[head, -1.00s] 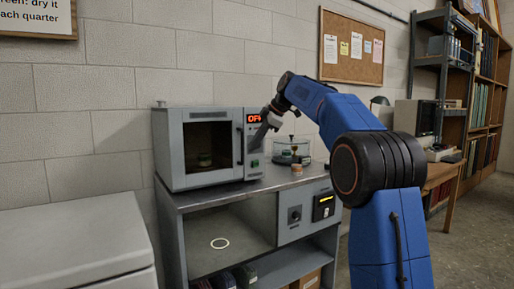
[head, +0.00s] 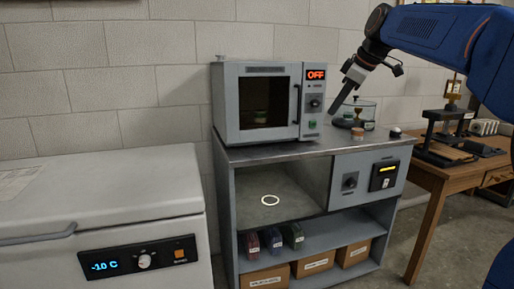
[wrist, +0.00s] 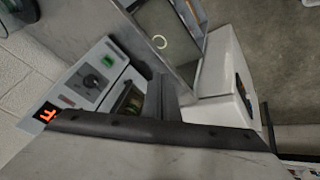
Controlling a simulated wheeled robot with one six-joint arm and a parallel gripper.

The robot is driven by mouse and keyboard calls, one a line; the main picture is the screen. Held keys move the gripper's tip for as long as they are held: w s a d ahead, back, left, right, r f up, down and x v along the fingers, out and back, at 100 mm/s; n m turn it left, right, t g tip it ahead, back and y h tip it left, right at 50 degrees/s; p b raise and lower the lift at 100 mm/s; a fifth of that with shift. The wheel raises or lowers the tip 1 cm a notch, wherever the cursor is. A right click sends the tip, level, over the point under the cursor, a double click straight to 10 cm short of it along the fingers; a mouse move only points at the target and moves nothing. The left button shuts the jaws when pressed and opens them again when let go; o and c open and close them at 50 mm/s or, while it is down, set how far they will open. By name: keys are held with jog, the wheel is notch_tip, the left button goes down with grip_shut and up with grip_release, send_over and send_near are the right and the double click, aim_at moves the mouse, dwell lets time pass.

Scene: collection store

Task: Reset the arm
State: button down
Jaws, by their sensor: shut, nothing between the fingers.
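My arm reaches in from the upper right of the head view, and my gripper (head: 337,108) points down and left. It is shut and empty, in the air over the right part of the steel cabinet top, beside the grey oven (head: 266,103). In the wrist view my gripper's dark fingers (wrist: 160,98) show near the middle, with the oven's control panel (wrist: 92,82) to their left. The oven door is closed, its display reads OFF, and a small greenish object (head: 260,115) shows dimly behind the glass.
The cabinet (head: 225,190) holds boxes (head: 265,280) below. A white chest freezer (head: 100,195) stands left, reading -10 C. A wooden table (head: 440,172) with a press stands right.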

jog(key=s+d+f+m+h, duration=0.1)
jog(key=s+f+m, duration=0.5)
jog(key=s+f, duration=1.1)
jog(key=s+d+f+m+h, duration=0.2)
jog(key=s+f+m, duration=0.4)
jog(key=s+f, duration=1.1)
jog(key=s, duration=0.4)
jog(key=shift+s+d+g, duration=0.3)
jog(key=shift+d, duration=0.05)
jog(key=c, duration=2.5)
grip_release()
